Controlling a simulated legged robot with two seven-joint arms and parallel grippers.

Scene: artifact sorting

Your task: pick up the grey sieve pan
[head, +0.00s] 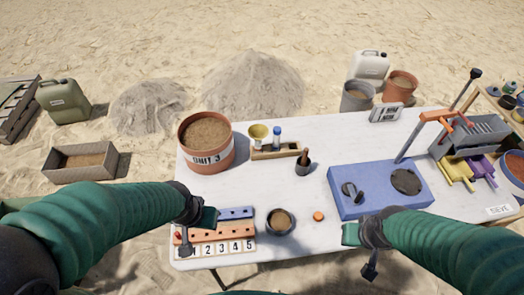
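A grey ridged sieve pan (477,136) sits in the sieve stand at the right of the table, beside an orange frame and above yellow and purple trays. My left gripper (196,232) is over the numbered block rack at the table's front left, far from the pan. My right gripper (360,250) is at the front edge, below and left of the pan. Nothing shows held in either gripper. Their finger openings are too unclear to judge.
A blue box (345,208) with a dark disc lies between my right gripper and the sieve stand. A terracotta pot (206,152), a numbered rack (228,247), a dark bowl (281,221) and an orange disc (318,216) are on the white table (330,135). Its back middle is clear.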

